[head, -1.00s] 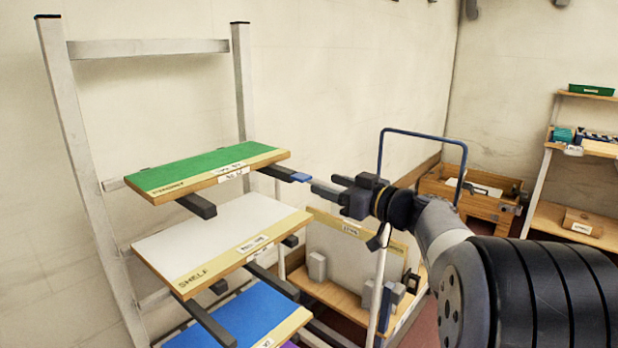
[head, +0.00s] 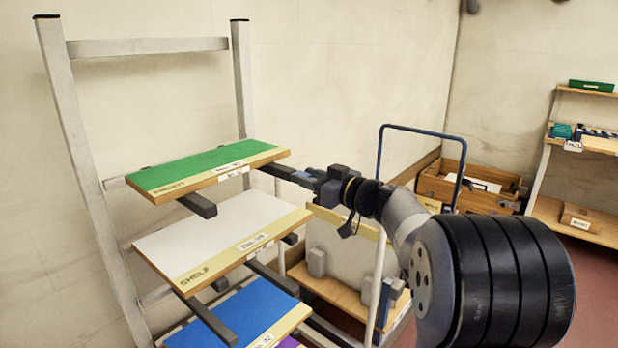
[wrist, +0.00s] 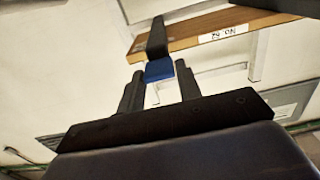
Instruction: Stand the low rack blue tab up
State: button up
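The blue tab (wrist: 158,71) sits at the end of a dark bar (wrist: 157,38) that sticks out from under the rack's top green board (head: 205,167). It lies flat, in line with the bar. My gripper (wrist: 159,77) is open, with one finger on each side of the tab in the wrist view. A narrow gap shows between the tab and each finger, so I cannot tell if either touches. In the head view my gripper (head: 304,178) is at the bar's end and mostly hides the tab.
Below the green board, the rack holds a white board (head: 215,236) and a blue board (head: 248,308) on similar bars. A blue hoop handle (head: 422,130) rises behind my arm. A wooden box (head: 450,190) and a shelf unit (head: 590,148) stand to the right.

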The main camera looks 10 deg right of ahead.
jog(key=c, duration=0.5)
